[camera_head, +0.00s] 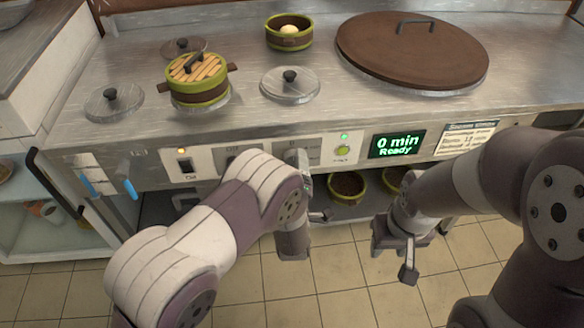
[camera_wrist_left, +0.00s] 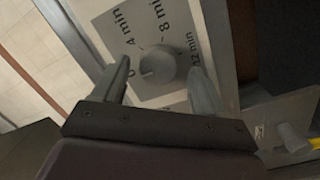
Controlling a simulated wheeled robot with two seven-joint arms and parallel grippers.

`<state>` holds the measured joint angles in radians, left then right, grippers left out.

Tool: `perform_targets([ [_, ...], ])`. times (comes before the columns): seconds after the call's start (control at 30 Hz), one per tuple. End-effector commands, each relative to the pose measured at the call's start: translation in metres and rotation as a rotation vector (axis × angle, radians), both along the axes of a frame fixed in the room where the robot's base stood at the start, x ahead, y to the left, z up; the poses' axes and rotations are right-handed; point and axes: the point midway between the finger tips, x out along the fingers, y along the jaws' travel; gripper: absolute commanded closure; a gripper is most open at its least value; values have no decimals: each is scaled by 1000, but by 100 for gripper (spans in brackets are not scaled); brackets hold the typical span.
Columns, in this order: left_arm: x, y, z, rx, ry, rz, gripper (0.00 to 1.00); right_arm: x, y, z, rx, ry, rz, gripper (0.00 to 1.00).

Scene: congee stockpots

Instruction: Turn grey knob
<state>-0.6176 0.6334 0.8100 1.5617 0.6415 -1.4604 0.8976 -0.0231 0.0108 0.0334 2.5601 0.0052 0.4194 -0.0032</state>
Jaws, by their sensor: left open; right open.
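In the head view my left gripper (camera_head: 306,182) is at the front panel and mostly covers the knob there. The timer display (camera_head: 397,144) reads "0 min Ready". My right gripper (camera_head: 396,255) is open and empty, in front of the counter, away from the panel.
A switch (camera_head: 186,166) with an orange light and a green button (camera_head: 343,151) flank the knob area. Blue-handled taps (camera_head: 128,187) stick out at the left. Bowls (camera_head: 346,186) sit on a shelf below. The steamer (camera_head: 197,82) and large brown lid (camera_head: 412,52) are on the counter.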

Motion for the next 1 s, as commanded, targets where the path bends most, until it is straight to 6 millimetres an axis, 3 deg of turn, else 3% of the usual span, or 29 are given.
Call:
perform_targets([
  [0.33, 8, 0, 1, 0, -1, -2, 27, 0, 0, -1, 0, 0, 0, 57],
  [0.5, 7, 0, 1, 0, -1, -2, 83, 0, 0, -1, 0, 0, 0, 57],
  [1.0, 7, -1, 3, 116, 17, -2, 83, 0, 0, 8, 0, 0, 0, 57],
])
